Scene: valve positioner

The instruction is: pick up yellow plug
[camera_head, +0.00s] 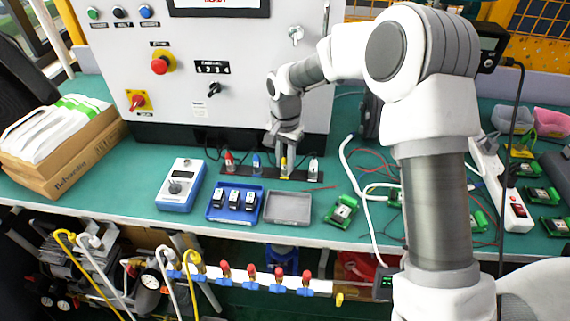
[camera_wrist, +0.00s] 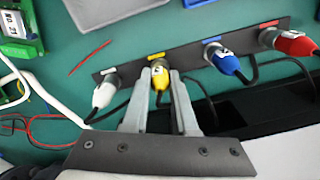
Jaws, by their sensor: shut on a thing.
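The yellow plug (camera_wrist: 160,76) stands in a dark socket strip (camera_wrist: 127,72) between the white plug (camera_wrist: 106,92) and the blue plug (camera_wrist: 224,60). In the head view the yellow plug (camera_head: 284,162) shows just below my gripper (camera_head: 284,170). In the wrist view my gripper (camera_wrist: 162,82) has its two grey fingers on either side of the yellow plug, shut on its body. The plug still sits at the strip, by its yellow label. The red plug (camera_wrist: 292,42) is at the far end. The fingers hide part of the yellow plug's cable.
A blue tray (camera_head: 212,212) with several black-and-white modules and an empty grey tray (camera_head: 270,219) lie in front of the strip. A blue handheld meter (camera_head: 163,199) is to the left. The control cabinet (camera_head: 240,90) rises behind. Green circuit boards (camera_head: 342,211) and loose cables lie right.

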